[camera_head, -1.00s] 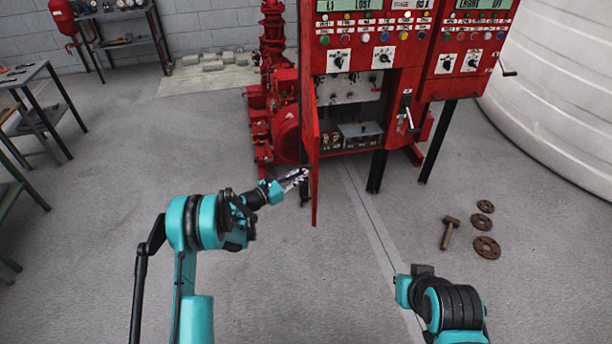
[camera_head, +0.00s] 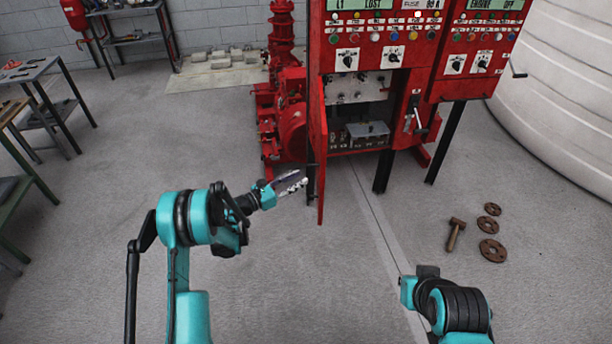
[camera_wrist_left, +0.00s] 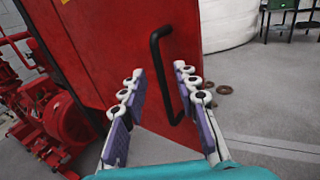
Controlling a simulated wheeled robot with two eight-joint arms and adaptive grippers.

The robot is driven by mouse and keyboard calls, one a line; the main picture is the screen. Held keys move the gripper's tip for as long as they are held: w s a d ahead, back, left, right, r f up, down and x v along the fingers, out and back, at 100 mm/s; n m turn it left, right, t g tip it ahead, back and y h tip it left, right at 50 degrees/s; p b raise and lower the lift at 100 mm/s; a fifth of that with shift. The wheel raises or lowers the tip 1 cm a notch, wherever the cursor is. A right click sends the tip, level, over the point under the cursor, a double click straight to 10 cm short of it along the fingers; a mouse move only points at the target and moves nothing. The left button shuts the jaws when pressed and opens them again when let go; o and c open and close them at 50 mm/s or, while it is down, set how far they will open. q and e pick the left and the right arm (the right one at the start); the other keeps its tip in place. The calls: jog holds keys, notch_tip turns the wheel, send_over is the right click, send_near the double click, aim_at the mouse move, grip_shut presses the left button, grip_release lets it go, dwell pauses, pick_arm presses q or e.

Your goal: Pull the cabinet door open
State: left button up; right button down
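The red cabinet door (camera_head: 319,155) stands swung open, seen nearly edge-on in the head view. In the left wrist view the door's red face (camera_wrist_left: 120,50) carries a black bar handle (camera_wrist_left: 157,75). My left gripper (camera_head: 300,181) is just left of the handle side of the door. In the wrist view my left gripper (camera_wrist_left: 160,88) has its two fingers spread wide, with the handle showing between them, nearer the right finger. The fingers are not closed on the handle. My right arm shows at the lower right of the head view, but its fingers do not.
The red control cabinet (camera_head: 365,80) has an open lower compartment with equipment inside. A red pump (camera_head: 290,120) stands left of it. A hammer (camera_head: 455,235) and rusty discs (camera_head: 491,250) lie on the floor at right. Floor left of the door is clear.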

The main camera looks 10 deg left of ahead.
pick_arm(q)
jog(key=v, duration=0.7)
